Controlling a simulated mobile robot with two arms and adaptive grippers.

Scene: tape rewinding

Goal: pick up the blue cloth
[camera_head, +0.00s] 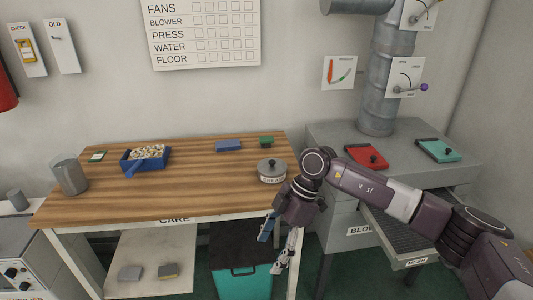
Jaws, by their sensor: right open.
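A small, flat blue item (228,146), which looks like a folded blue cloth, lies towards the back of the wooden table (190,205). My right gripper (270,256) points down at the table's front right corner, below the tabletop level in the picture. Its fingers are apart with nothing visible between them. It is well in front of the blue item and to its right, not touching it. One finger looks bluish; I cannot tell why. My left gripper is not in view.
A lidded grey pot (272,171) stands between my right gripper and the back of the table. A blue tray of pale bits (128,164), a grey cylinder (69,175) and a green block (266,141) are also on it. A grey cabinet (325,142) stands at right.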

